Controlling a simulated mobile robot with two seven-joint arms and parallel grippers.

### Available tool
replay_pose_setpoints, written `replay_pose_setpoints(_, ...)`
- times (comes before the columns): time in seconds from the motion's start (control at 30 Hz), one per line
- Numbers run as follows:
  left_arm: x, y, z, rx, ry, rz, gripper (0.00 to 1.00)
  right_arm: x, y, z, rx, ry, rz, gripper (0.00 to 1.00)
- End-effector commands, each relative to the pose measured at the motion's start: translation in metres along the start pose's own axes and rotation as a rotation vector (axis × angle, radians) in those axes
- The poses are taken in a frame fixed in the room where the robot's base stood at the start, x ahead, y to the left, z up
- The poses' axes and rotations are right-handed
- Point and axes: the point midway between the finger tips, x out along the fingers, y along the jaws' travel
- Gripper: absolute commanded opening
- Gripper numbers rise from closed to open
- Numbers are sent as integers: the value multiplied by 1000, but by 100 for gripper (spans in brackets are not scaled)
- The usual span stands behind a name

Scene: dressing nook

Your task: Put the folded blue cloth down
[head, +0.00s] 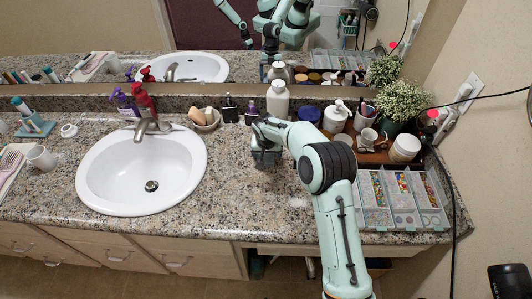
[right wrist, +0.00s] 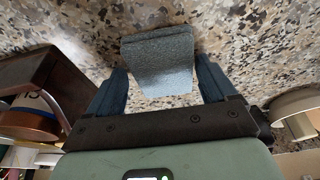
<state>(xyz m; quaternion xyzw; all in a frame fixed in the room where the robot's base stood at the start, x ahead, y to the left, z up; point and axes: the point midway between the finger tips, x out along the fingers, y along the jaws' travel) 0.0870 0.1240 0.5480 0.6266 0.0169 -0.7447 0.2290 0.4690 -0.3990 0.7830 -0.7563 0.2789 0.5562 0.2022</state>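The folded blue cloth (right wrist: 160,62) is grey-blue and shows in the right wrist view between the two fingers of my right gripper (right wrist: 160,84). My left gripper is not directly in view.
The white sink (head: 110,178) lies left of the gripper. A small bowl (head: 206,120), dark bottles and a white pump bottle (head: 277,100) stand behind. A wooden tray with jars and a clear bead organizer (head: 400,195) are at right. Bare counter (head: 235,205) lies in front.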

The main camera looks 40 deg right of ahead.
Motion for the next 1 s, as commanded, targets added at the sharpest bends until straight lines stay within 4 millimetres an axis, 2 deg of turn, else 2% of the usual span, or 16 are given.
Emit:
replay_pose_setpoints(0.33,0,0,0,0,0,0,43,1,-5,3,-4,-5,-8,95)
replay_pose_setpoints(0.47,-5,2,0,1,2,1,43,-4,-5,1,-4,-5,-9,95)
replay_pose_setpoints(0.57,-4,1,0,1,1,0,43,-17,-5,0,-4,-2,-8,95)
replay_pose_setpoints(0.9,-5,2,0,1,2,1,43,-90,-4,-1,-2,1,-9,95)
replay_pose_setpoints(1.0,-6,2,0,1,2,1,43,-106,-3,0,-2,-1,-8,95)
